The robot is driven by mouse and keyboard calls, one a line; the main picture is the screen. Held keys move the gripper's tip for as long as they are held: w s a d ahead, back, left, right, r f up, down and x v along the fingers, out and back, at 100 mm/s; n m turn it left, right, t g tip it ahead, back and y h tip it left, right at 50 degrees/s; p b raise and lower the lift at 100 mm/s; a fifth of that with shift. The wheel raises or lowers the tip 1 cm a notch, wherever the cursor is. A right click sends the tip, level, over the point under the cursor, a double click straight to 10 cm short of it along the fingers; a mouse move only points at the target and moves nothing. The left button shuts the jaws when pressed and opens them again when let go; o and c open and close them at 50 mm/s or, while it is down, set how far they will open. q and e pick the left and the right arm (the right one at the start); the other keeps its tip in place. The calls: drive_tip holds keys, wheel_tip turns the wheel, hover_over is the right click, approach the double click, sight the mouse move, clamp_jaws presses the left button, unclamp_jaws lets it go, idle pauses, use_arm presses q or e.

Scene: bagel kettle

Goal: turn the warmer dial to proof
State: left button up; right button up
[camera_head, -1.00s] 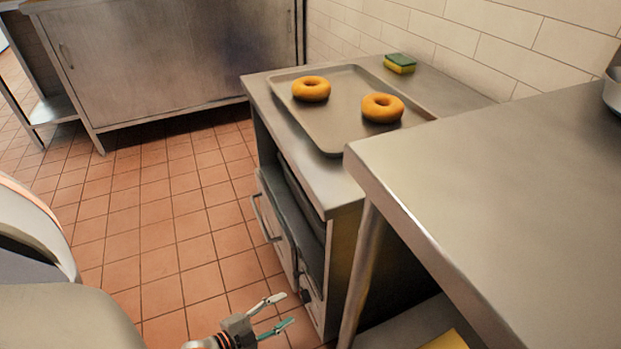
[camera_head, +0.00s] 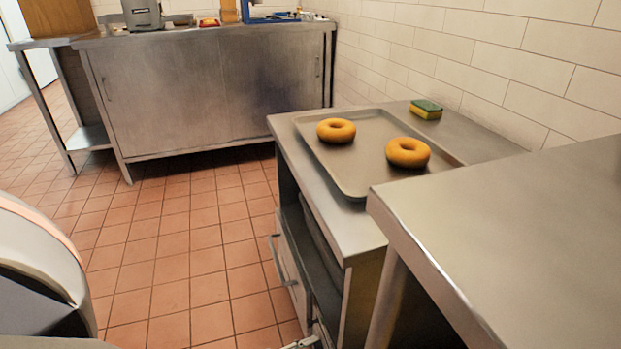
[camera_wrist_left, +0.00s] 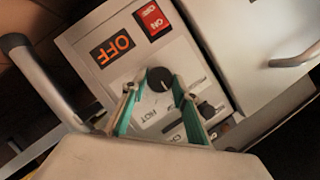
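The warmer (camera_head: 282,262) is the steel cabinet with its open front facing left in the head view. In the left wrist view its pale control panel (camera_wrist_left: 87,37) carries a round black dial (camera_wrist_left: 159,79) with a light pointer mark. "HOT" is printed beside the dial; the other labels are too small or covered. My left gripper (camera_wrist_left: 154,86) is open, its teal fingers on either side of the dial; whether they touch it is unclear. In the head view only a bit of this gripper shows at the bottom edge. My right gripper is not in view.
An orange "OFF" display (camera_wrist_left: 112,46) and a red switch (camera_wrist_left: 151,19) sit near the dial. A bar handle (camera_wrist_left: 40,75) stands out at left. A tray (camera_head: 350,185) with two bagels and a sponge (camera_head: 425,110) are on top. A steel table (camera_head: 510,230) stands close at right.

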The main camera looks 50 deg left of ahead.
use_arm(q)
drive_tip(key=shift+w+r+n+p, duration=0.1)
drive_tip(key=shift+r+n+p, duration=0.05)
drive_tip(key=shift+n+p, duration=0.15)
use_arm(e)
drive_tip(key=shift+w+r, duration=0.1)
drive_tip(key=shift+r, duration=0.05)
use_arm(q)
drive_tip(key=shift+a+r+n+g+h+p, duration=0.1)
drive_tip(key=shift+n+g+h+p, duration=0.2)
drive_tip(key=shift+n+p, duration=0.1)
drive_tip(key=shift+a+n+g+h, duration=0.1)
drive_tip(key=shift+n+g+h, duration=0.25)
drive_tip(key=shift+n, duration=0.25)
drive_tip(key=shift+a+n+g+h+p, duration=0.1)
drive_tip(key=shift+n+g+h+p, duration=0.2)
drive_tip(key=shift+n+h, duration=0.45)
drive_tip(key=shift+f+n, duration=0.2)
drive_tip(key=shift+n, duration=0.45)
drive_tip(key=shift+n+g+h, duration=0.25)
drive_tip(key=shift+n+h, duration=0.05)
drive_tip(key=shift+n, duration=0.1)
drive_tip(key=shift+n+b, duration=0.3)
drive_tip(key=shift+b, duration=0.05)
drive_tip(key=shift+h, duration=0.3)
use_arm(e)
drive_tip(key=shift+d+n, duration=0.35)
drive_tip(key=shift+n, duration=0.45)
